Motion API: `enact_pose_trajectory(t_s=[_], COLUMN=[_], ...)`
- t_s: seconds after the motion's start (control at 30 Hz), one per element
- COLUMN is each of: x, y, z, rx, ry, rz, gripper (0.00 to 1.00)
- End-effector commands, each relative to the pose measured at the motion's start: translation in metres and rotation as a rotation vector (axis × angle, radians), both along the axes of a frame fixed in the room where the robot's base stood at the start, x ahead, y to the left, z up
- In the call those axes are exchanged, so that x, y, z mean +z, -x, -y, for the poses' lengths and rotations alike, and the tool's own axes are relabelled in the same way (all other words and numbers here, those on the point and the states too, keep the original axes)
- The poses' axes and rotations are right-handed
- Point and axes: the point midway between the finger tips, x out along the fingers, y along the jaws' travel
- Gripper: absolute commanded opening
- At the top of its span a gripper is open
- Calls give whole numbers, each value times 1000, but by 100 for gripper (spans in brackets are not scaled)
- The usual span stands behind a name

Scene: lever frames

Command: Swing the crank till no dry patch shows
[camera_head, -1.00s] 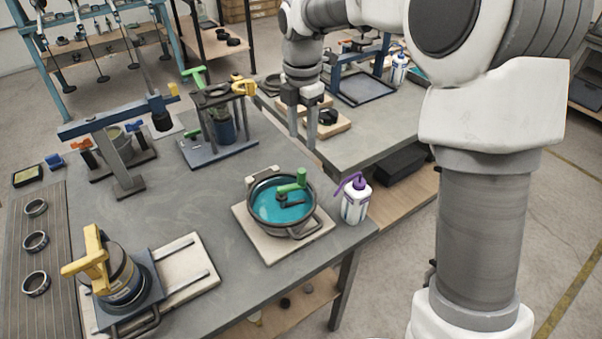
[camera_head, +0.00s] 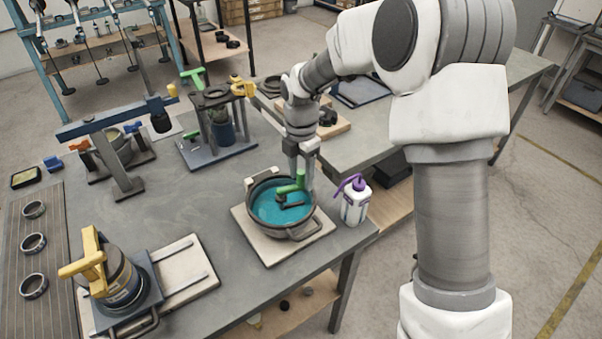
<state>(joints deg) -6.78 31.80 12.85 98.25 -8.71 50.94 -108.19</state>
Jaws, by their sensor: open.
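A round dark pan (camera_head: 253,192) sits on a pale square board (camera_head: 262,247) and holds teal liquid (camera_head: 270,211). A crank with a green arm and upright green knob (camera_head: 299,180) stands in the pan, its knob towards the right-rear rim. The teal looks even where I see it; the area under the crank is partly hidden. My gripper (camera_head: 301,174) points down at the green knob, its open fingers close around or just behind it. I cannot tell whether they touch it.
A white bottle with a purple spout (camera_head: 355,203) stands right of the pan, near the table's edge. A yellow-handled device (camera_head: 118,280) is at front left. A post stand with green and yellow handles (camera_head: 220,150) is behind. The table left of the pan is clear.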

Motion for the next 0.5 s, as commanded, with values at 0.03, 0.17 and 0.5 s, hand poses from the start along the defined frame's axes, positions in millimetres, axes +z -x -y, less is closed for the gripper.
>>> enact_pose_trajectory(t_s=[0.03, 0.17, 0.5], x=[0, 0, 1], y=[0, 0, 0], z=[0, 0, 0], rx=[0, 0, 0], ry=[0, 0, -1], rz=[0, 0, 1], gripper=[50, 27, 0])
